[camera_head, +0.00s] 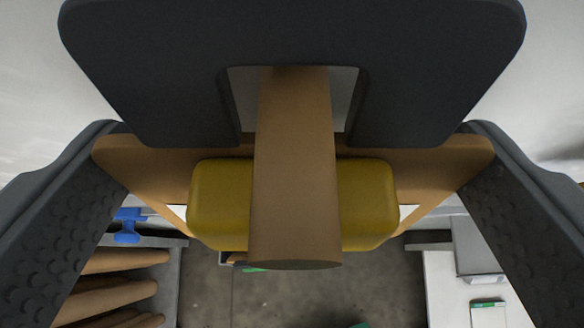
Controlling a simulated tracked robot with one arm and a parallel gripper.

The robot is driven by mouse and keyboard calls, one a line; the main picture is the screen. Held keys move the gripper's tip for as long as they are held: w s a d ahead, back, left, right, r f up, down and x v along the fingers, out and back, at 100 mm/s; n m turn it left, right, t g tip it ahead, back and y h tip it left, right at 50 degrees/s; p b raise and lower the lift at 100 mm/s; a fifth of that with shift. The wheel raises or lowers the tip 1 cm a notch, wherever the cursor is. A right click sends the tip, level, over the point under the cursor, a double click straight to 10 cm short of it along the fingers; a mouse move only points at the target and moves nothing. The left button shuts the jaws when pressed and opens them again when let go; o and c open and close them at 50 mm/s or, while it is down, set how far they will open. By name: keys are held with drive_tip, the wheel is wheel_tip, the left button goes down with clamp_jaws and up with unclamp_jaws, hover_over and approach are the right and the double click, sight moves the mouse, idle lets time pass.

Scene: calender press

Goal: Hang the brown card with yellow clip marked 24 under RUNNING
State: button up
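My gripper (295,225) fills the near view, with a dark finger on each side. The brown card (440,165) spans the gap between the fingers, its two ends at their textured pads, so the gripper looks shut on it. A yellow clip (222,205) sits across the card's middle. A round brown bar (295,190) runs in front of the clip and hides its centre. The number 24 cannot be read from here. The RUNNING place is not in view.
Several brown rolls (115,290) lie at lower left beside a grey edge, with a blue part (127,228) above them. At lower right is a white surface (445,290) bearing a pale card with a green strip (488,312).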

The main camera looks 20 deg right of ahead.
idle(0.4)
drive_tip(key=o, duration=0.7)
drive_tip(key=b+v, duration=0.3)
drive_tip(key=v, duration=1.1)
drive_tip(key=s+d+f+n+t+y+b, duration=0.1)
drive_tip(key=s+t+b, duration=0.1)
drive_tip(key=s+b, duration=0.4)
drive_tip(key=s+d+f+n+t+y+b, duration=0.2)
drive_tip(key=s+b, duration=0.3)
drive_tip(key=s, duration=0.4)
drive_tip(key=shift+f+n+t+b, duration=0.3)
drive_tip(key=shift+t+b, duration=0.1)
drive_tip(key=shift+t, duration=0.1)
drive_tip(key=shift+d, duration=0.15)
